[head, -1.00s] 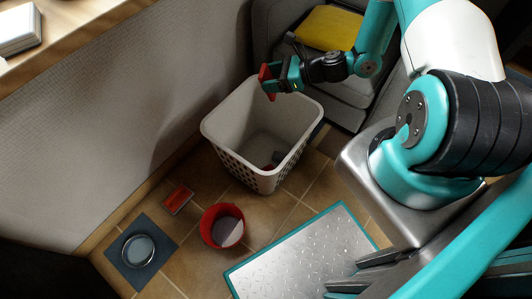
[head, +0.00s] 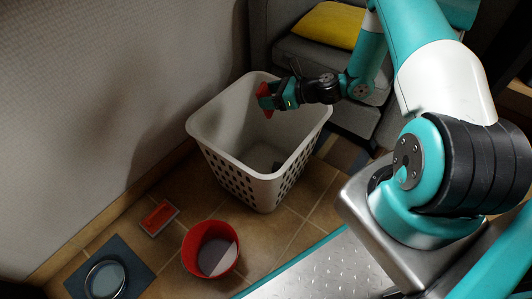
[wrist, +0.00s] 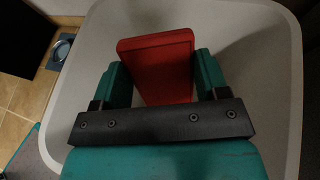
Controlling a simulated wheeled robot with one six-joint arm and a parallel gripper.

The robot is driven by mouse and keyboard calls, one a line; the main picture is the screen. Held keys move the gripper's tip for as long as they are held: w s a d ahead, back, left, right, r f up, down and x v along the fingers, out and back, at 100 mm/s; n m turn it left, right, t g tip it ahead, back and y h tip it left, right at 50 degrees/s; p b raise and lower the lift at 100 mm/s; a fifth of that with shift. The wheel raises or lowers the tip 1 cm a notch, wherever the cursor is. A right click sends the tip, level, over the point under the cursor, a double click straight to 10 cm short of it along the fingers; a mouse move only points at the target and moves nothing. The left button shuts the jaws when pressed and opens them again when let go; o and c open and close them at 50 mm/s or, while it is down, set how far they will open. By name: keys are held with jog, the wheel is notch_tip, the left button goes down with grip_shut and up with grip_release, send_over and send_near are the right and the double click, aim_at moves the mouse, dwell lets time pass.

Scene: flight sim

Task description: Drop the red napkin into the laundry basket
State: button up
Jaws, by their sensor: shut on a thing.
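The red napkin (head: 264,98) is a flat, stiff-looking red piece, and it also shows in the wrist view (wrist: 158,62). My gripper (head: 270,97) is shut on it, with one teal finger on each side of it. In the head view the gripper and napkin appear over the opening of the white laundry basket (head: 232,158). In the wrist view the basket's pale inside (wrist: 262,110) surrounds the gripper and napkin. A dark item lies at the basket's bottom, partly hidden by the wall.
A red bucket (head: 192,262) stands on the tiled floor in front of the basket. A small red-and-white item (head: 159,217) and a round dish (head: 105,278) on a dark mat lie to the left. A grey chair (head: 318,62) with a yellow cushion (head: 328,25) stands behind.

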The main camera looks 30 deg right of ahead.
notch_tip(320, 180, down, 5)
jog(key=b, duration=0.3)
jog(key=shift+r+b, duration=0.2)
jog(key=shift+b, duration=0.2)
jog(key=o, duration=1)
jog(key=shift+r, duration=0.1)
jog(key=p+v, duration=0.6)
jog(key=v, duration=1.1)
jog(key=shift+s, duration=0.25)
